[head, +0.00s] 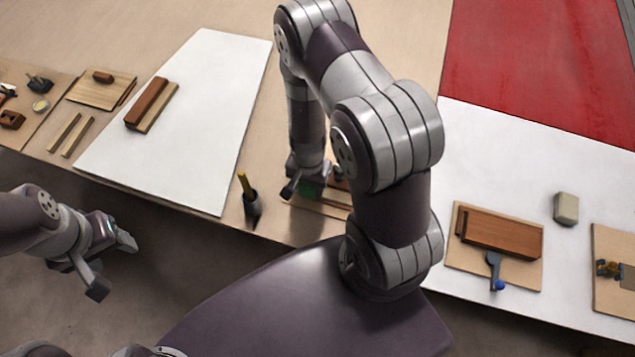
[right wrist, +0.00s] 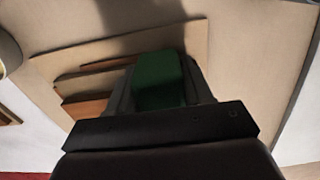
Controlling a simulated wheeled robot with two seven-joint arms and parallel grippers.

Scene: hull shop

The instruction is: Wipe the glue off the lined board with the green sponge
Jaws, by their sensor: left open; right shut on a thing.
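The green sponge (head: 311,189) is held in my right gripper (head: 300,188), over a tan board (head: 325,209) at the table's front edge. In the right wrist view the sponge (right wrist: 160,80) sits between the fingers, with the board (right wrist: 130,46) behind it. I cannot tell whether the sponge touches the board. Wooden strips (right wrist: 95,82) lie on the board. No lines or glue can be made out; my right arm and the sponge hide much of it. My left gripper (head: 112,265) is open and empty, off the table's front at the left.
A dark pot with a yellow-handled tool (head: 251,208) stands left of the board. A white sheet (head: 195,125) carries wooden blocks (head: 151,105). At the right are a board with a brown block and blue-knobbed clamp (head: 495,245), and a beige block (head: 566,208).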

